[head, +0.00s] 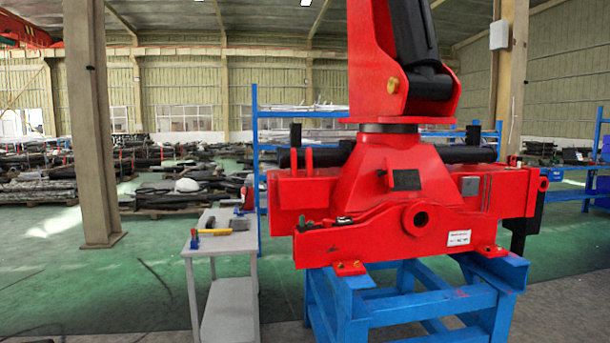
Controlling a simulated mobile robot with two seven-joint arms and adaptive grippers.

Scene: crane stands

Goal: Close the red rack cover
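A large red crane body (419,190) stands on a blue stand (425,298) at right of centre in the head view. A long red front piece (372,240) runs along its lower front. It has a round hole at its right part and a white label farther right. Small black and green parts (328,221) show along the top edge of its left end. I cannot tell which red part is the rack cover, nor whether it is open or closed. Neither of my grippers is in view.
A grey table (215,240) left of the crane holds a yellow-handled hammer (211,232) and other tools. A beige column (92,130) stands at the left. Blue shelving (256,170) is behind the crane. The green floor (80,285) at front left is mostly clear.

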